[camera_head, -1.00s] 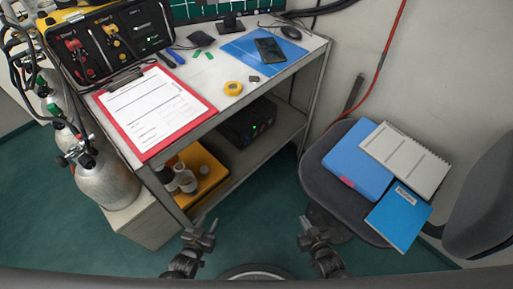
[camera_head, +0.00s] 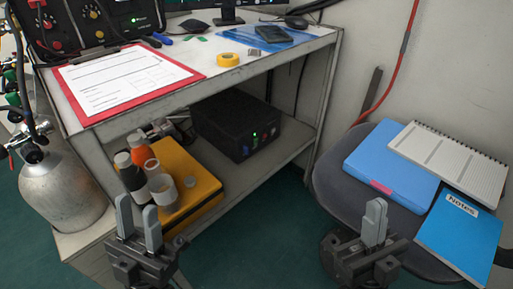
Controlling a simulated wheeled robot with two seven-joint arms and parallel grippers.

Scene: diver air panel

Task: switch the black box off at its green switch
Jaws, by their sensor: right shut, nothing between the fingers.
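The black box (camera_head: 218,118) stands on the lower shelf of the desk, under the tabletop. Its front shows a lit green spot (camera_head: 255,136) and small coloured parts that look like switches; their positions are too small to tell. My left gripper (camera_head: 138,222) is at the lower left, in front of the yellow case, with its fingers apart and nothing between them. My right gripper (camera_head: 374,222) is at the lower right, in front of the chair, with its fingers shut together and empty. Both grippers are apart from the box.
A yellow case (camera_head: 205,180) with bottles and jars on it stands left of the box. The desk edge (camera_head: 235,78) overhangs the shelf. A chair (camera_head: 330,180) with a blue folder (camera_head: 390,167) and notebooks stands at right. Green floor between the grippers is clear.

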